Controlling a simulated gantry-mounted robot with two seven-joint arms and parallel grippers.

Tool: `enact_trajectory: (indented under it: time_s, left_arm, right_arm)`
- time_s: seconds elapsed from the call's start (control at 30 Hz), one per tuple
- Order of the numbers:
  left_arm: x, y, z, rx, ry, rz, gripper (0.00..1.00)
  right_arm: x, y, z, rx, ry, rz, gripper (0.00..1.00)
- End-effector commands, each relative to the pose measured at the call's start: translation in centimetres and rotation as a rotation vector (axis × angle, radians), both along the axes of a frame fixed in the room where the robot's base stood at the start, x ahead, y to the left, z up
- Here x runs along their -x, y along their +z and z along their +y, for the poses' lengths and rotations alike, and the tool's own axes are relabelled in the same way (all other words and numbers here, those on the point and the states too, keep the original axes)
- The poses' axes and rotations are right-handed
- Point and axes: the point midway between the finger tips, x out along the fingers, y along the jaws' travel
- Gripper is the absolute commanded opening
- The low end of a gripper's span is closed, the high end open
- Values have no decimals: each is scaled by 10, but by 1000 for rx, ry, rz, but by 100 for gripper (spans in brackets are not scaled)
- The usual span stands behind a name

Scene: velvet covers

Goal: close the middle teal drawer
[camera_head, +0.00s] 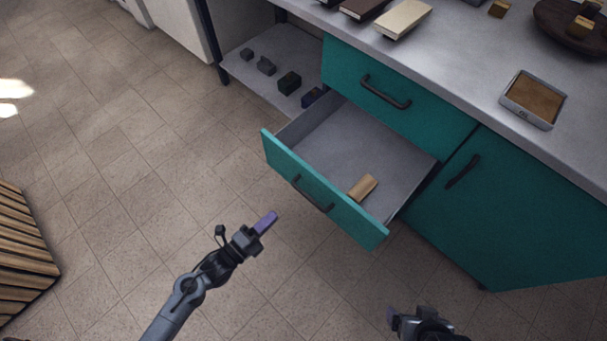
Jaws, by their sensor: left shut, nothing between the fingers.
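The middle teal drawer (318,202) is pulled far out of the cabinet, below a shut teal drawer (390,92). Its dark bar handle (312,194) is on the front panel. A small tan block (362,187) lies inside on the grey drawer floor, near the front. My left gripper (266,222) is shut and empty, with purple fingertips, in front of the drawer's face and apart from it. My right gripper (392,316) shows only partly at the bottom edge, below the drawer's right corner; its opening is not clear.
A teal cabinet door (510,215) is shut right of the drawer. The grey counter (470,60) holds a tray (533,99) and other items. Dark blocks (289,82) sit on a low shelf at left. A slatted wooden object (22,255) stands far left. The tiled floor before the drawer is clear.

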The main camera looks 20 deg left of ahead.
Motion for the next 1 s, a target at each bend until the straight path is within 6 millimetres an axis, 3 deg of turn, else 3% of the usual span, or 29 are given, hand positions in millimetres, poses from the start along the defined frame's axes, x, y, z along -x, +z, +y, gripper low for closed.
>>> enact_trajectory:
  time_s: [0.03,0.1,0.33,0.63,1.0]
  left_arm:
    - [0,14,7,4,0,-2,0]
    - [-1,14,14,1,1,16,0]
    - [-13,36,24,-13,9,10,0]
    - [-38,37,13,-11,11,3,0]
    - [-100,36,-14,-10,10,3,0]
  right_arm:
    - [0,25,0,0,0,-2,93]
    - [0,37,0,0,0,-2,93]
    - [0,58,0,0,0,0,93]
    - [-1,46,0,0,0,-3,93]
    - [0,15,0,0,0,1,93]
